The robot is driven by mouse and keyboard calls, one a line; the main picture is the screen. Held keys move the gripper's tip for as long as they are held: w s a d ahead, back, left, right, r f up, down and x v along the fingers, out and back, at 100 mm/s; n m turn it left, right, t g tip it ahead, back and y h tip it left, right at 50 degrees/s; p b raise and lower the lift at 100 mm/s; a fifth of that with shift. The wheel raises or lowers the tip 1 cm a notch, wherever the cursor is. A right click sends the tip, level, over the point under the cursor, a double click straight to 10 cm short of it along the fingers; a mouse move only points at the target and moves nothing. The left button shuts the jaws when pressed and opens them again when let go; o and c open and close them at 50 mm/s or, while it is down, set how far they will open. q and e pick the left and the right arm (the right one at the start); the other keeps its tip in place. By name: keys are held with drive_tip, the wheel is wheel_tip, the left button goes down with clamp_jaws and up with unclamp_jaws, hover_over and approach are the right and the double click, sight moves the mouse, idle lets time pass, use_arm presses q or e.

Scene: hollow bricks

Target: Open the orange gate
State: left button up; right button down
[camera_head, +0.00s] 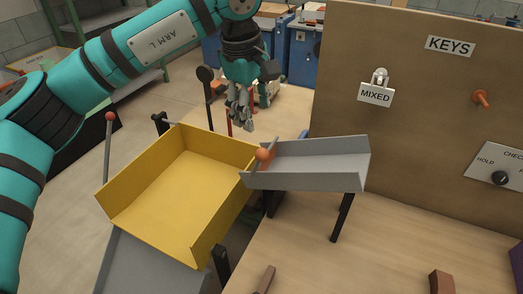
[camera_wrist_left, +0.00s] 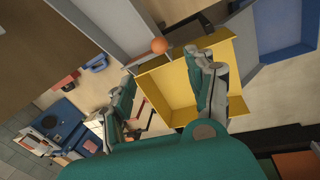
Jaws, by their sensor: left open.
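The orange gate shows as a round orange knob (camera_head: 263,154) at the left end of the grey chute (camera_head: 310,178), where the chute meets the yellow tray (camera_head: 180,190). A thin grey piece stands beside the knob; whether the gate is open is hard to tell. My left gripper (camera_head: 242,120) hangs above and slightly left of the knob, apart from it, open and empty. In the left wrist view the knob (camera_wrist_left: 159,45) lies beyond the gap between the open fingers (camera_wrist_left: 165,98), with the yellow tray (camera_wrist_left: 180,90) behind them. My right gripper is not seen.
A brown board with a KEYS label (camera_head: 450,45), a padlock with a MIXED tag (camera_head: 376,94), an orange peg (camera_head: 481,98) and a black dial (camera_head: 500,177) stands at the right. A red-knobbed lever (camera_head: 109,118) stands left of the tray. Brown bricks (camera_head: 442,282) lie on the front table.

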sight(261, 150)
use_arm(q)
drive_tip(key=f+p, duration=0.1)
drive_tip(key=f, duration=0.3)
drive_tip(key=w+d+f+p, duration=0.1)
drive_tip(key=f+p, duration=0.1)
drive_tip(key=f, duration=0.3)
drive_tip(key=w+f+p, duration=0.1)
drive_tip(key=f+p, duration=0.1)
drive_tip(key=f, duration=0.3)
drive_tip(key=shift+w+d, duration=0.25)
drive_tip(key=shift+f, duration=0.4)
drive_tip(key=shift+c, duration=0.3)
clamp_jaws()
